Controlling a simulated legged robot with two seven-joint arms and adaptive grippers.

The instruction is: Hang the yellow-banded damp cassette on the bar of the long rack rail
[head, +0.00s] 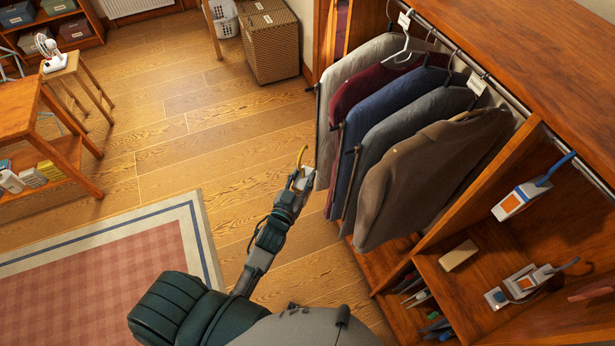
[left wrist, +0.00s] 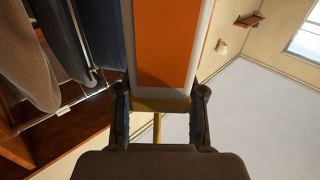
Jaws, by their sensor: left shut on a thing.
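My left gripper (head: 300,182) is shut on the yellow-banded cassette, left of the hanging garments and apart from the rail. In the head view only the cassette's yellow hook (head: 301,155) shows clearly above the fingers; its body is mostly hidden. In the left wrist view the cassette (left wrist: 166,45) shows a large orange face with pale edges. A yellow band and stem lie between the fingers (left wrist: 160,108). The long rack rail (head: 520,107) runs from upper middle to the right, with garments on its far part and a barer stretch nearer me. My right gripper is not in view.
A blue-hooked cassette (head: 510,205) hangs at the right. The coats (head: 420,180) fill the space beside my gripper. The floor left of it is open.

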